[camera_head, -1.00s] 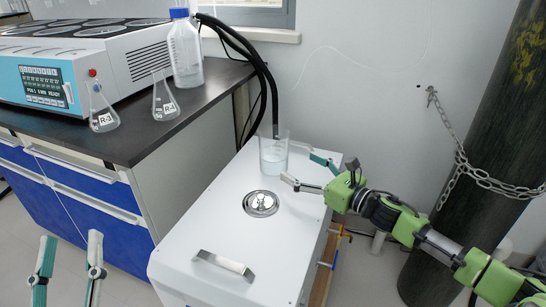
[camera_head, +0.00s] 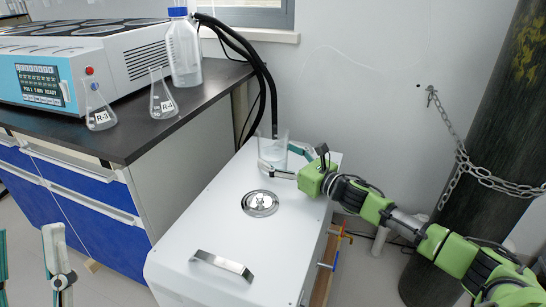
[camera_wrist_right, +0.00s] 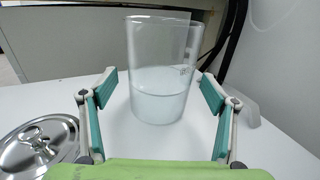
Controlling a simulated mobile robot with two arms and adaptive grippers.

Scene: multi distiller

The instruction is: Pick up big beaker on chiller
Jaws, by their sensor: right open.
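The big beaker (camera_head: 272,150) is clear glass with pale liquid in its lower part. It stands upright on the back of the white chiller (camera_head: 225,237). In the right wrist view the beaker (camera_wrist_right: 160,75) stands straight ahead, between the fingertips of my open right gripper (camera_wrist_right: 158,85). The fingers lie on either side of it, and I see no grip on it. In the head view my right gripper (camera_head: 285,160) comes in from the right at the beaker. My left gripper (camera_head: 30,255) shows at the lower left, away from the chiller, with its fingers apart.
A round metal lid (camera_head: 260,203) and a bar handle (camera_head: 222,262) are on the chiller top. Black hoses (camera_head: 262,75) run down behind the beaker. The dark bench (camera_head: 140,130) at left holds flasks (camera_head: 162,95) and a blue-capped bottle (camera_head: 184,50). A chained gas cylinder (camera_head: 480,120) stands at right.

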